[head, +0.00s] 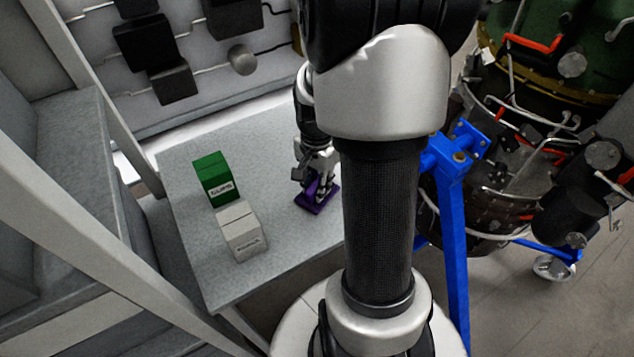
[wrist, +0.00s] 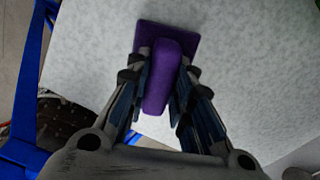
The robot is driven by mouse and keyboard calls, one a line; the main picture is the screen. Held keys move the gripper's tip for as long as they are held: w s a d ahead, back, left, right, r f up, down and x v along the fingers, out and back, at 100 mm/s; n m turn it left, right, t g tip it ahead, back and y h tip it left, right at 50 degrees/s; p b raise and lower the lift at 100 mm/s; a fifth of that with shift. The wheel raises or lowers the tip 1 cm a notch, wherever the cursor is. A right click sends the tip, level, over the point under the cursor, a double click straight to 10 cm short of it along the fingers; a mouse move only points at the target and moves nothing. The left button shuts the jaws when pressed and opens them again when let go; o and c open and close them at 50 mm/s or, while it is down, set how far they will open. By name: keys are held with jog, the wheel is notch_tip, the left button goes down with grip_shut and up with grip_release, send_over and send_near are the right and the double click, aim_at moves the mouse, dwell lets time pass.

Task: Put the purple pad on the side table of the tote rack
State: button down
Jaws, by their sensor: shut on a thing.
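The purple pad (head: 313,203) is at the right part of the grey side table (head: 280,250) in the head view. In the wrist view the purple pad (wrist: 160,88) shows a flat base and a raised rounded grip. My gripper (head: 317,186) is shut on that raised grip, with a finger on each side of it in the wrist view (wrist: 160,95). The pad's base lies close over the table top; I cannot tell whether it touches. My arm hides part of the table's right side.
A green box (head: 215,178) and a white box (head: 240,230) stand on the table's left part. A blue stand (head: 455,220) with a turbine (head: 510,150) is at the right. A panel with black boxes (head: 155,55) stands behind. The table's front is clear.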

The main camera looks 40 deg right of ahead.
aim_at(316, 183)
jog(key=shift+f+b, duration=0.3)
jog(key=shift+f, duration=0.05)
jog(key=c, duration=1.3)
grip_release()
jog(key=shift+o, duration=0.6)
jog(key=shift+r, duration=0.15)
jog(key=shift+r+p, duration=3)
jog(key=shift+r, duration=0.45)
